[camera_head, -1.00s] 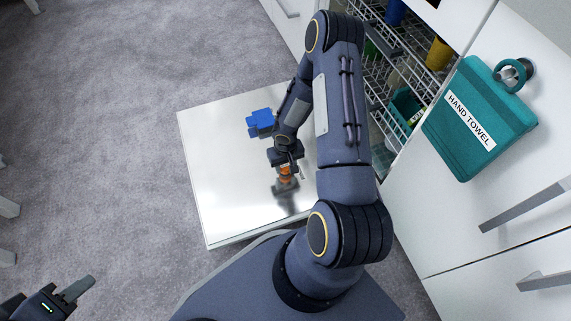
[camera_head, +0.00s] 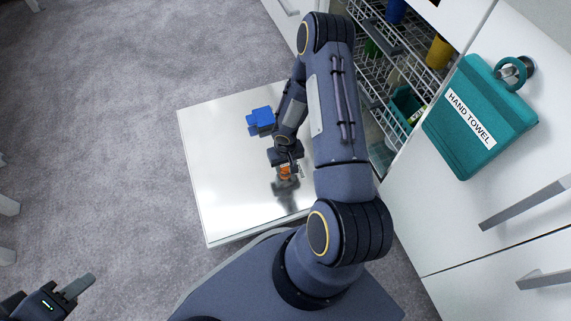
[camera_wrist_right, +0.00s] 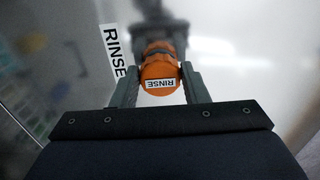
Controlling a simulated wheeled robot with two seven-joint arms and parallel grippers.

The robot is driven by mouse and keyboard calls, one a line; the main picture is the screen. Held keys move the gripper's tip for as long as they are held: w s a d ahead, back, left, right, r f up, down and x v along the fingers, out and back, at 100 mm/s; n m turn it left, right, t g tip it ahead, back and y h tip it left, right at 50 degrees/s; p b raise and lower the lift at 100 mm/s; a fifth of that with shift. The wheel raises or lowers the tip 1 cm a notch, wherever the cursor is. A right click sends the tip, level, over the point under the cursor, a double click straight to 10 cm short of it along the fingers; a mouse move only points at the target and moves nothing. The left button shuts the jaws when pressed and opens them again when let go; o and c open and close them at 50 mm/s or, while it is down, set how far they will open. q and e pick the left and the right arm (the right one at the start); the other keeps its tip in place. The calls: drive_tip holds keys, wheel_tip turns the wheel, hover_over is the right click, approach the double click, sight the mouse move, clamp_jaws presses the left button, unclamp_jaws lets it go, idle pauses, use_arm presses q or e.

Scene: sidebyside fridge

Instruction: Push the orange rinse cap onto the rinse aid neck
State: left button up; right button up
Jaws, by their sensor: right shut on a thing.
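My right gripper (camera_wrist_right: 158,85) is shut on the orange rinse cap (camera_wrist_right: 158,72), which carries a white RINSE label and sits between both fingers in the right wrist view. In the head view the cap (camera_head: 285,172) shows as a small orange patch below my right gripper (camera_head: 286,163), over the shiny open door panel (camera_head: 225,190). The rinse aid neck cannot be made out; the cap and gripper cover that spot. Whether the cap touches it cannot be told. My left gripper (camera_head: 70,293) is far off at the lower left, apart from everything; its opening is unclear.
A blue object (camera_head: 260,120) is on the panel beside my right forearm. A flat RINSE label (camera_wrist_right: 114,52) lies left of the cap. Wire racks (camera_head: 385,75) stand behind my right arm. A teal hand towel (camera_head: 480,115) hangs at right. Grey carpet at left is free.

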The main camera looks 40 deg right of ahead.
sight(286, 167)
drive_tip(key=shift+f, duration=0.3)
drive_tip(key=o, duration=0.9)
drive_tip(key=shift+o, duration=0.2)
wheel_tip(286, 167, up, 7)
drive_tip(key=p, duration=0.3)
drive_tip(key=shift+f, duration=0.1)
drive_tip(key=shift+r, duration=0.5)
drive_tip(key=shift+r, duration=0.1)
